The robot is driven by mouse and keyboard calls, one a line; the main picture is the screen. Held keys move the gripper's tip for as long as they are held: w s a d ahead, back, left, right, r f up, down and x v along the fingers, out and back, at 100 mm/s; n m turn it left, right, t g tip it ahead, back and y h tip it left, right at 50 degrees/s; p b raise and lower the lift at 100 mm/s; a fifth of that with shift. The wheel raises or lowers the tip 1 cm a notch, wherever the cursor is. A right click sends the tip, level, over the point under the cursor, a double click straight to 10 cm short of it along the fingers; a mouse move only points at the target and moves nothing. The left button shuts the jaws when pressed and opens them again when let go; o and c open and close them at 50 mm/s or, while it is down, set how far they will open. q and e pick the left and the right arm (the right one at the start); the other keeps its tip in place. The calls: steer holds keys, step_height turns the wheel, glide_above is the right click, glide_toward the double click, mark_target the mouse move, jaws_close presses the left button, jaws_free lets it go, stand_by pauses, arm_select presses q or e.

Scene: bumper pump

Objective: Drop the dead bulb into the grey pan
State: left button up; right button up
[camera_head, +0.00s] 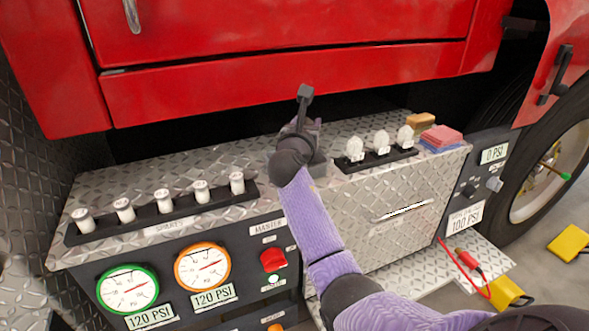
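My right arm comes in from the lower right, and its dark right gripper (304,124) is over the middle of the diamond-plate bumper top. Three round white bulbs (381,141) stand in a black rack (376,159) to the right. I cannot tell which bulb is the dead one. My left gripper is not in view.
A black spares rack (152,220) with several small white-topped items lies at left. Folded red and blue cloths (441,136) and a tan block (420,120) sit at right. Gauges and a red switch (273,260) are on the front panel. The red truck body (280,85) overhangs behind.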

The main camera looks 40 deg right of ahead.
steer(key=o, duration=0.5)
steer(key=shift+c, duration=0.2)
steer(key=shift+o, duration=0.3)
steer(key=shift+s+a, duration=0.15)
steer(key=shift+a, duration=0.1)
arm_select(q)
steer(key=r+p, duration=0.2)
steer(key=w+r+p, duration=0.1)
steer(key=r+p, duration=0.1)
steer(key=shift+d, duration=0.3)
arm_select(e)
steer(key=v, duration=0.9)
steer(key=shift+a, duration=0.15)
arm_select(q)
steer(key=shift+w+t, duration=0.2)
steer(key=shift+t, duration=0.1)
arm_select(e)
steer(key=shift+s, duration=0.1)
